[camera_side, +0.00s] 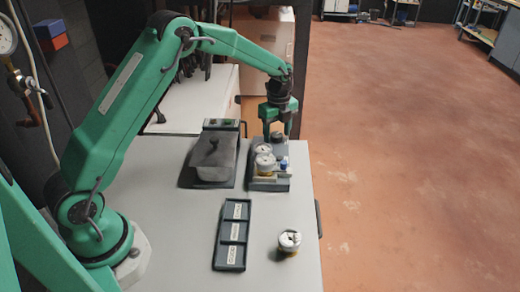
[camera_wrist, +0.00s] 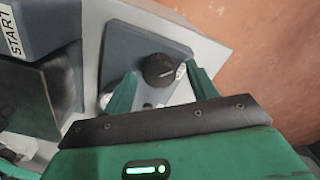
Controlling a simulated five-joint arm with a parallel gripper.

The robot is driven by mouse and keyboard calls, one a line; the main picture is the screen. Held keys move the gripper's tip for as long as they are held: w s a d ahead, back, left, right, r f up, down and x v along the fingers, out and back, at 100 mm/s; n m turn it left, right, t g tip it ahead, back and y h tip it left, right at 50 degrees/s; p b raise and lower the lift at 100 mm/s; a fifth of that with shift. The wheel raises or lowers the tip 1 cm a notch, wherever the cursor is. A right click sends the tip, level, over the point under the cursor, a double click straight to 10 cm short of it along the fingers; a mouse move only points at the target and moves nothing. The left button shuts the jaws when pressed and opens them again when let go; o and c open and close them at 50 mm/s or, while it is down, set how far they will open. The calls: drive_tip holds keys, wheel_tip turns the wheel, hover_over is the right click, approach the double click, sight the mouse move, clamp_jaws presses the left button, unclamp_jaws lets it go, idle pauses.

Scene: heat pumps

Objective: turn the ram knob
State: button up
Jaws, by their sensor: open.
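The dark round knob (camera_wrist: 158,69) with a white pointer line sits on a slate-blue panel (camera_wrist: 125,48) in the wrist view. In the side view the knob (camera_side: 278,137) is a small dark shape at the back end of the grey unit. My gripper (camera_side: 279,133) points down over it. In the wrist view my gripper's (camera_wrist: 161,72) green fingers are open, one at the knob's left and one at its right. I cannot tell whether either finger touches it. A white label lies partly hidden beside the right finger.
Round white-topped parts (camera_side: 264,160) stand on the same unit, close in front of my gripper. A dark lidded box (camera_side: 213,160) is to its left. A three-compartment tray (camera_side: 233,232) and a white-topped jar (camera_side: 289,241) are nearer the front. The bench's right edge is close.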

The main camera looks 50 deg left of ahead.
sight(277, 134)
wheel_tip(277, 134, up, 7)
drive_tip(key=shift+r, duration=0.45)
idle(0.3)
